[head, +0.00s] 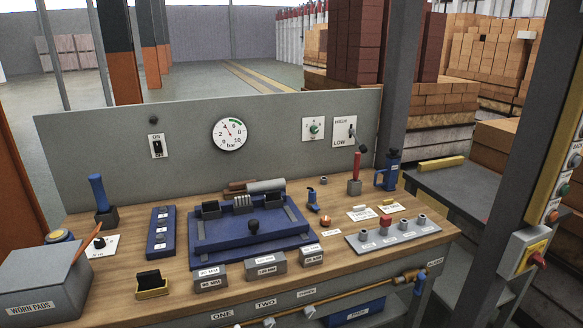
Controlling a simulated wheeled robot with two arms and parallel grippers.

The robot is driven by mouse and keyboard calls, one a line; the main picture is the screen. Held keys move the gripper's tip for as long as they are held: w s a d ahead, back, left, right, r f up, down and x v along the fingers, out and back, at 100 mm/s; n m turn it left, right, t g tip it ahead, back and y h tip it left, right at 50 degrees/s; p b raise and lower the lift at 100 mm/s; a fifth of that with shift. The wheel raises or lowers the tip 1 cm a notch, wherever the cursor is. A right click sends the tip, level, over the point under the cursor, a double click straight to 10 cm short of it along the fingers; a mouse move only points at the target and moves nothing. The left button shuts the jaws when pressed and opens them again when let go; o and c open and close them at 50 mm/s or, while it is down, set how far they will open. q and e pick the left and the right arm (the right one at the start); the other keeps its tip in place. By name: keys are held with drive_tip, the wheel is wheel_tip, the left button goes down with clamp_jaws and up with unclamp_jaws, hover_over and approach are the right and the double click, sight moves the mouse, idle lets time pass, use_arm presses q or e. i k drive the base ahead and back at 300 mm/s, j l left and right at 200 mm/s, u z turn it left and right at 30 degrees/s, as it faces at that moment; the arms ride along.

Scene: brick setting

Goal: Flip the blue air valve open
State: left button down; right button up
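What looks like the blue air valve (419,284) is at the right end of an orange-brown pipe (365,289) along the front edge of the bench. Its blue lever seems to point down, across the pipe, but it is small and its exact angle is hard to tell. A small label (435,262) sits on the bench edge just above it; I cannot read it clearly. Neither of my grippers shows in the head view.
The wooden bench (190,283) carries a blue fixture (250,232), grey blocks (265,265) and a grey strip with several posts (393,234). A blue bin (353,312) is below the pipe. A dark post (490,190) rises right of the valve. A pressure gauge (229,134) is on the back panel.

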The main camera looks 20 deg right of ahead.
sight(421, 277)
drive_tip(key=k+j+z, duration=0.1)
drive_tip(key=z, duration=1.45)
drive_tip(key=i+l+z, duration=0.1)
drive_tip(key=i, duration=0.4)
drive_tip(key=i+l+z, duration=0.15)
drive_tip(key=i, duration=0.35)
drive_tip(key=k+l, duration=0.05)
